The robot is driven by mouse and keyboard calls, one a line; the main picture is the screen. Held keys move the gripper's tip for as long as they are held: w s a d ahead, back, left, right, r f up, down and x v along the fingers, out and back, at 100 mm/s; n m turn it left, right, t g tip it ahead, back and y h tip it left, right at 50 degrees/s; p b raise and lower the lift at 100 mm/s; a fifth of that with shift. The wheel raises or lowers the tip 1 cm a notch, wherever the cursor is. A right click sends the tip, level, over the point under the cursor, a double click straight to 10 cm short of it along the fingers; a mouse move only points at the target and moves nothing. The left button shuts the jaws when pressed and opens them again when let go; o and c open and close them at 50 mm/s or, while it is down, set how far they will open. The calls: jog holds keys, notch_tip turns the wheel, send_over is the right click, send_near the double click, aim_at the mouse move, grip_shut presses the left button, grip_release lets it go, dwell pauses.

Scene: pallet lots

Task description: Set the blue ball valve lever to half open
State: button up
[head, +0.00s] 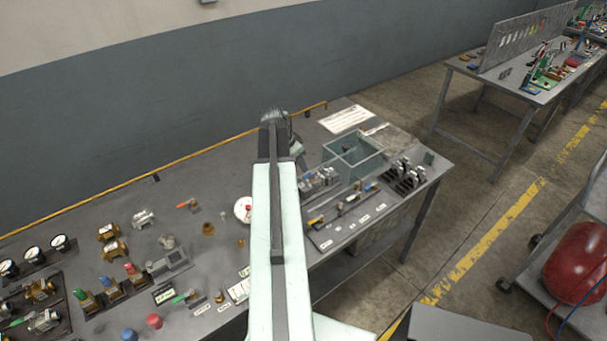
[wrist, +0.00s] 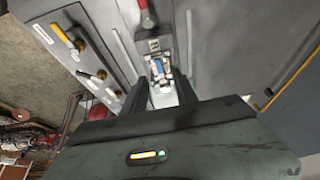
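In the wrist view my gripper (wrist: 161,80) has its two dark fingers apart with a gap between them. A small silver and white fitting with a blue part (wrist: 158,66) shows beyond that gap; I cannot tell for sure that it is the blue ball valve lever. No contact with the fingers is visible. In the head view my arm reaches over the bench and hides what lies under it. A small blue handle (head: 370,186) lies on the board at the bench's right part; its exact setting is too small to read.
In the head view an open grey bin (head: 327,155) stands at the bench's right. Several valves and gauges (head: 59,242) crowd the left. A yellow edge strip (head: 170,167) runs along the back.

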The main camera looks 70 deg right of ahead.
aim_at(307, 176)
jog(key=b+x, duration=0.4)
jog(key=x, duration=0.2)
jog(key=shift+s+d+f+b, duration=0.1)
jog(key=shift+b, duration=0.2)
grip_shut()
jog(key=shift+s, duration=0.1)
